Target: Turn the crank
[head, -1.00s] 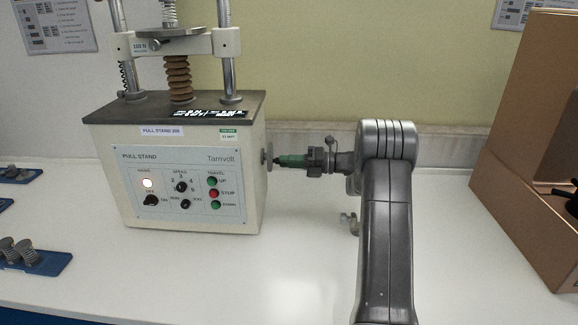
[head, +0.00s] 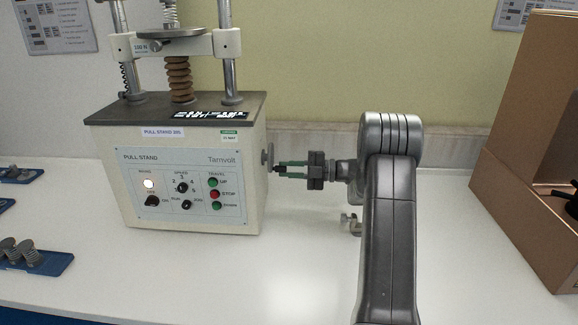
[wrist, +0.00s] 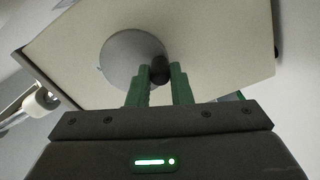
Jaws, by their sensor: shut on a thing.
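The crank is a grey disc (head: 267,157) on the right side wall of the white pull stand (head: 245,170). In the wrist view the disc (wrist: 128,58) is large and round, with a dark knob (wrist: 160,68) near its edge. My gripper (head: 279,170) reaches in from the right, level with the lower part of the disc. Its green fingers, also seen in the wrist view (wrist: 160,78), are shut on the knob. The fingertips hide part of the knob.
The stand's front has a lit lamp (head: 149,184), switches and travel buttons (head: 214,194). Blue trays with grey parts (head: 38,262) lie at the left. A brown box (head: 520,150) stands at the right.

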